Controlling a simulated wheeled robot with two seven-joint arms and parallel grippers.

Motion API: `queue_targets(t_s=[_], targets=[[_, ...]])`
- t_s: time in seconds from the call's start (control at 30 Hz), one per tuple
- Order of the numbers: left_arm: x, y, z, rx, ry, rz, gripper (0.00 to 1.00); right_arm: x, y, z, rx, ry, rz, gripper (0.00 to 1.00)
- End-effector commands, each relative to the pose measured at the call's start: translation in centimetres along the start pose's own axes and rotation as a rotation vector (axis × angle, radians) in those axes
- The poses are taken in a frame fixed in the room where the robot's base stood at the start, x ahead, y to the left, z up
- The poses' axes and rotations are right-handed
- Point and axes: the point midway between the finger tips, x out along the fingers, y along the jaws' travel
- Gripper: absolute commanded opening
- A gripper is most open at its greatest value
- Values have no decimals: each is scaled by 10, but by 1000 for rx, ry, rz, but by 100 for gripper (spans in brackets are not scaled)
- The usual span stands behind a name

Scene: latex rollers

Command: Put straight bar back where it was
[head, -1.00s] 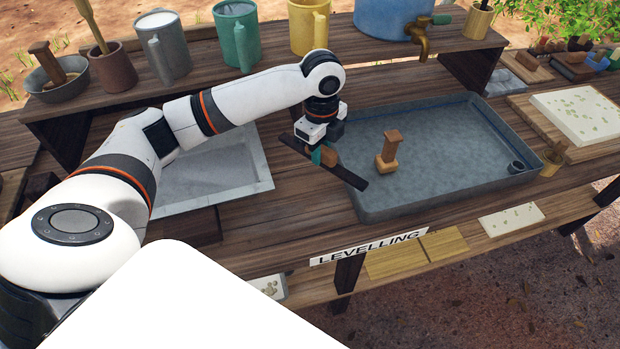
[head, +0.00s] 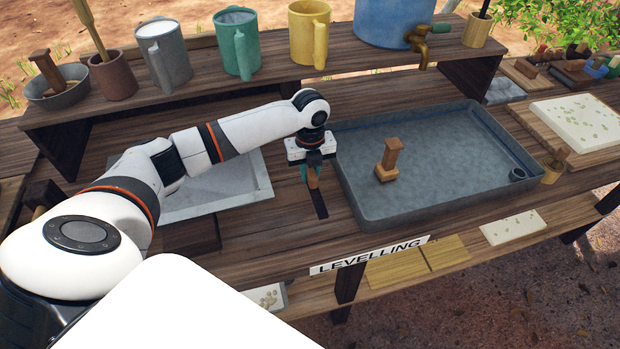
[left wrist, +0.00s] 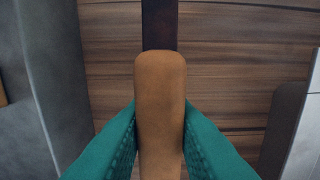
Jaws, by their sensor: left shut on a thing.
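The straight bar is a long dark strip (head: 319,204) with a tan wooden grip (head: 312,178). My left gripper (head: 308,173) is shut on that grip, with its teal fingers on both sides. In the left wrist view the tan grip (left wrist: 160,110) lies between the teal fingers, and the dark strip (left wrist: 160,25) runs away beyond it over brown planks. The bar is over the wooden bench between the grey tray and the pale sheet. I cannot tell whether it touches the planks. My right gripper is not in view.
A grey metal tray (head: 365,208) stands just right of the bar, with a wooden stamp-like tool (head: 388,160) in it. A pale framed sheet (head: 215,188) lies to the left. A raised shelf with mugs (head: 238,42) runs behind. A "LEVELLING" label (head: 370,255) is on the front edge.

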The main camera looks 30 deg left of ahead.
Motion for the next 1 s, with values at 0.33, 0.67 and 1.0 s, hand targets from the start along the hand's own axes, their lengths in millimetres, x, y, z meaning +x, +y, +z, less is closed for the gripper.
queue_targets(t_s=[0.33,0.67,1.0], targets=[[31,0,0,0,1,0,0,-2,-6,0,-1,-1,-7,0],[34,0,1,0,-1,-1,36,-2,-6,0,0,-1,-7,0],[33,0,0,0,0,-1,43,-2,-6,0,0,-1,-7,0]])
